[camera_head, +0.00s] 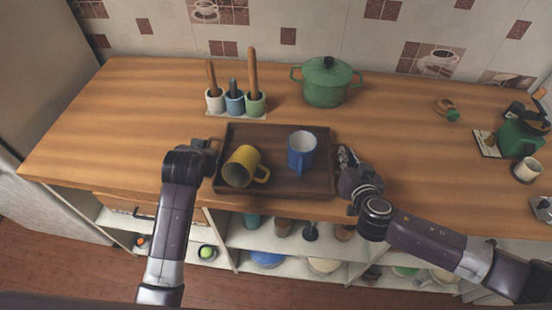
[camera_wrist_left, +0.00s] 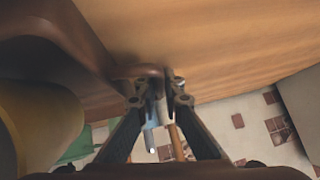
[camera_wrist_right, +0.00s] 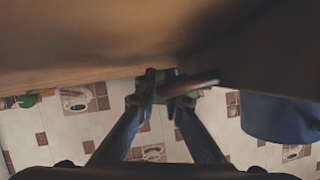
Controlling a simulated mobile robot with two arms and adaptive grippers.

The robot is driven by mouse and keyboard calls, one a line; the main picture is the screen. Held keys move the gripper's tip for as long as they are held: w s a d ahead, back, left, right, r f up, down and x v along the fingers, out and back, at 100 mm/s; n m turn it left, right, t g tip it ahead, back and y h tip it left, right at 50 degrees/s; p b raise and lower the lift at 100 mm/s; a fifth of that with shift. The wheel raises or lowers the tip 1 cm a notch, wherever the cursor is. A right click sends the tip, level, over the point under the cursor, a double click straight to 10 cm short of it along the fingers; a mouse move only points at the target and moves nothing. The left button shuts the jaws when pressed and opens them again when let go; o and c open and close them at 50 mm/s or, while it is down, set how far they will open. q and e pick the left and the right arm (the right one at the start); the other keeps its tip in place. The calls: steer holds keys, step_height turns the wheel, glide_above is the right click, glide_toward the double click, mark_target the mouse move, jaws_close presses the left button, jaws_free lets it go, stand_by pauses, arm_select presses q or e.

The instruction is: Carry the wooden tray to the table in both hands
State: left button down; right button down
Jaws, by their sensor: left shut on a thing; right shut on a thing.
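The dark wooden tray (camera_head: 290,190) is on the wooden counter near its front edge; whether it touches the counter is hard to tell. A yellow mug (camera_head: 241,168) lies tipped or leaning at its left, and a blue mug (camera_head: 302,152) stands upright at its right. My left gripper (camera_head: 212,148) is at the tray's left side; in the left wrist view its fingers (camera_wrist_left: 158,82) are shut on the tray's handle. My right gripper (camera_head: 344,158) is at the right side; in the right wrist view its fingers (camera_wrist_right: 172,88) are shut on the other handle.
Behind the tray stand several small pots with wooden tools (camera_head: 235,102) and a green lidded pot (camera_head: 327,82). A green kettle (camera_head: 520,138) and a white mug (camera_head: 527,170) are at the far right. Open shelves (camera_head: 235,240) lie below the counter. The counter's left part is clear.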

stand_by(0.3)
